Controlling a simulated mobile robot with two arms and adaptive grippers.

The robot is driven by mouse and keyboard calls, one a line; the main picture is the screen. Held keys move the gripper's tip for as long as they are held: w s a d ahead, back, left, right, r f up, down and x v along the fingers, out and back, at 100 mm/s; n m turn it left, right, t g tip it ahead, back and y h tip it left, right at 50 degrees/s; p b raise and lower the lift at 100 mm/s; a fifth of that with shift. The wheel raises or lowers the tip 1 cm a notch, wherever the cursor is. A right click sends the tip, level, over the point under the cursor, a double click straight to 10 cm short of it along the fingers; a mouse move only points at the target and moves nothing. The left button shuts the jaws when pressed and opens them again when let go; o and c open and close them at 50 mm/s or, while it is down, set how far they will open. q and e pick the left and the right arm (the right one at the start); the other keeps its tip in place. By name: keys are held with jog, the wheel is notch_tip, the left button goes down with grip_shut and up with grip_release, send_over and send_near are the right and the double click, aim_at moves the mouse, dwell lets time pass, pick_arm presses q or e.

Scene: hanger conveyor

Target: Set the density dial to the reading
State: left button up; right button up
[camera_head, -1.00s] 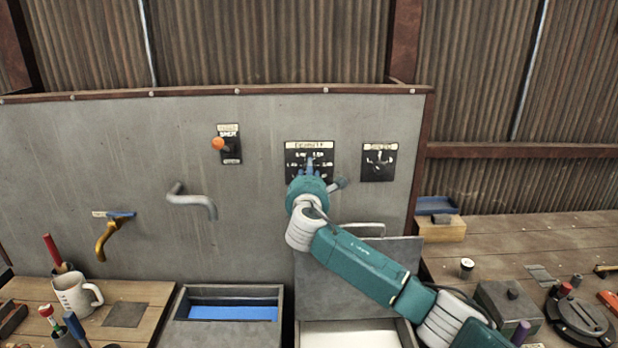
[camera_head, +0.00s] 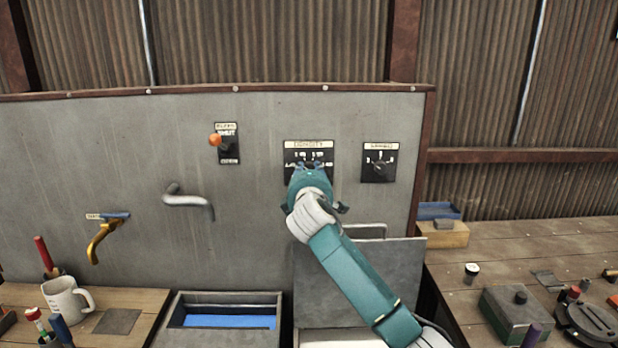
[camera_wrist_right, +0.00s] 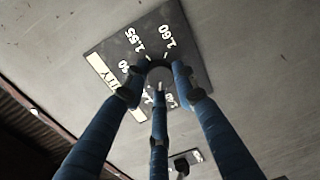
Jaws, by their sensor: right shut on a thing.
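The density dial's black plate (camera_head: 294,152) is on the grey panel, under a pale label reading "DENSITY". In the right wrist view the plate (camera_wrist_right: 197,68) shows white numbers, among them 1.55 and 1.60. The round dark knob (camera_wrist_right: 160,74) sits in the middle of the plate. My right gripper (camera_head: 309,168) is at the plate, and in the wrist view its blue fingers (camera_wrist_right: 158,88) are closed around the knob. The gripper hides the lower part of the dial in the head view. Where the knob points is hard to tell. My left gripper is out of view.
A smaller dial (camera_head: 380,162) is right of the density dial. An orange-tipped lever (camera_head: 216,140), a grey handle (camera_head: 188,200) and a yellow handle (camera_head: 103,240) are on the panel to the left. Benches with a mug (camera_head: 66,298) and tools flank it.

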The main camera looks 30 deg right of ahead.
jog(key=m, duration=0.1)
jog(key=m+b, duration=0.1)
jog(key=m, duration=0.1)
jog(key=m+b, duration=0.1)
jog(key=m, duration=0.1)
jog(key=shift+f, duration=0.25)
jog(key=shift+m, duration=0.4)
jog(key=o, duration=1.1)
jog(key=shift+o, duration=0.3)
jog(key=shift+a+r, duration=0.1)
jog(key=shift+r, duration=0.05)
jog(key=shift+s, duration=0.1)
jog(key=v, duration=1.1)
jog(key=shift+s, duration=0.4)
